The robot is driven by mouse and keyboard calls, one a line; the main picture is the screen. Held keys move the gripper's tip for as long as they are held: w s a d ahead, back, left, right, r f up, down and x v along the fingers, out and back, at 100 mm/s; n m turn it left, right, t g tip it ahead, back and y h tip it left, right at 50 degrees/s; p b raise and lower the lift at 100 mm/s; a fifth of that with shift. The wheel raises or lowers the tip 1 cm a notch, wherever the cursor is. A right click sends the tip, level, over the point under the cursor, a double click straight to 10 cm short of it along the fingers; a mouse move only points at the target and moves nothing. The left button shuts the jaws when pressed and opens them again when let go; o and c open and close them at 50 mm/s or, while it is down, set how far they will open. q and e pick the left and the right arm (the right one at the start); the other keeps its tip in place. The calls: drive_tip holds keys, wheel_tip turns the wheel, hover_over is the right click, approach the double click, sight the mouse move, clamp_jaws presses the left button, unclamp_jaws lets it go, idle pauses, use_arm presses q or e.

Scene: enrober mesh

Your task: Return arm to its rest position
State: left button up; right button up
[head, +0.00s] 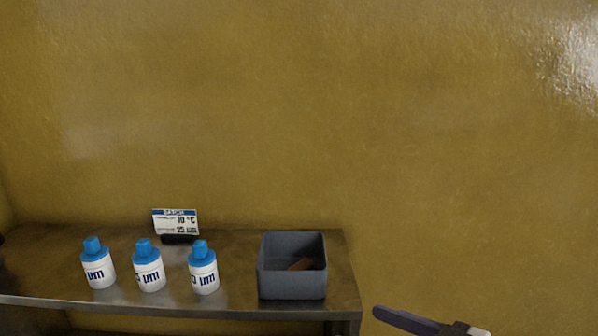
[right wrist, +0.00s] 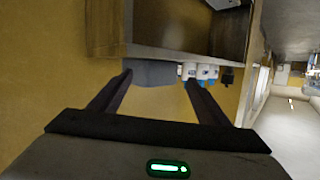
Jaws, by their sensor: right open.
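Part of my right gripper (head: 408,320) shows at the bottom of the head view, to the right of the shelf and apart from it. In the right wrist view my right gripper (right wrist: 157,88) has its two fingers spread wide with nothing between them. The grey bin (right wrist: 155,73) appears beyond the fingertips, at a distance. My left gripper is not in either view.
A metal shelf (head: 230,302) stands against the yellow wall (head: 300,120).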

drive_tip(key=s+d+f+m+h, duration=0.2)
drive_tip(key=f, duration=0.9)
drive_tip(key=s+d+f+m+h, duration=0.1)
drive_tip(key=s+f+m+h, duration=0.15)
drive_tip(key=f, duration=0.75)
drive_tip(key=s+d+f+g+h, duration=0.2)
drive_tip(key=s+f+h, duration=0.1)
drive_tip(key=s+f, duration=0.9)
drive_tip(key=shift+s+f+m, duration=0.35)
drive_tip(key=shift+f+m, duration=0.1)
drive_tip(key=shift+f, duration=0.45)
